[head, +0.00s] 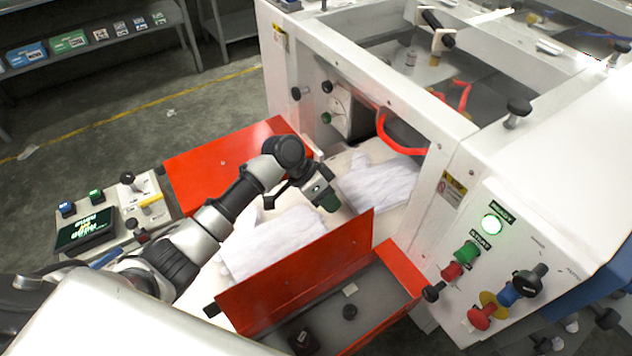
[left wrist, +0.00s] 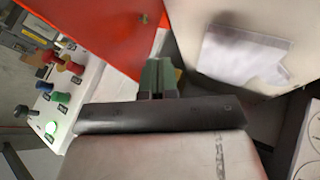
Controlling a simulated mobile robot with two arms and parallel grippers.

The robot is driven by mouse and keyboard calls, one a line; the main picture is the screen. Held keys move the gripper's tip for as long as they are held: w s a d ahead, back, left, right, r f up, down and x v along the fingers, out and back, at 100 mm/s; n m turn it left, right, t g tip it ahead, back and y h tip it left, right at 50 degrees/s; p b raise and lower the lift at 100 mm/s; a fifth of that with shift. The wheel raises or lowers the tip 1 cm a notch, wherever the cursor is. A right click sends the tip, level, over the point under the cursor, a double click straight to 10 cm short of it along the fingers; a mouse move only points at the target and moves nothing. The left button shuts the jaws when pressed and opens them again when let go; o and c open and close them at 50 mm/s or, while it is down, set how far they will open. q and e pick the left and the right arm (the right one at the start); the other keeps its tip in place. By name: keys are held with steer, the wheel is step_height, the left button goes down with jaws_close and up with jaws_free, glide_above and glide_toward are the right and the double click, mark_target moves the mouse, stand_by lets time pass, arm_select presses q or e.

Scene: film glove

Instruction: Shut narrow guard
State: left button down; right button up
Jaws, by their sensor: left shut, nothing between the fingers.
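Two red guard panels show in the head view; I cannot tell for sure which is the narrow one. One red panel (head: 295,278) stands raised along the near side of the white bed, beside a grey bay. The other red panel (head: 215,165) stands at the far left side of the bed. My left gripper (head: 327,198) is over the bed between them, shut and empty, apart from both panels. In the left wrist view, its green fingertips (left wrist: 157,78) are together, with a red panel (left wrist: 95,30) beyond. My right gripper is not in view.
White gloves (head: 275,240) and (head: 380,182) lie on the bed. A red curved bar (head: 398,140) is at the machine opening. A control panel with a lit green lamp (head: 492,224) is at right. A smaller control box (head: 90,232) is at left.

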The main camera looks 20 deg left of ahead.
mark_target(354, 227)
arm_select(q)
steer(key=s+d+p, duration=0.1)
steer(key=s+d+r, duration=0.1)
steer(key=d, duration=0.1)
steer(key=shift+s+p, duration=0.35)
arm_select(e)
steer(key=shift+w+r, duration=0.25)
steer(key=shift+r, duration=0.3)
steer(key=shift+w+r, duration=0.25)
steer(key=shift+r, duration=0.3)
arm_select(q)
steer(key=shift+d, duration=0.1)
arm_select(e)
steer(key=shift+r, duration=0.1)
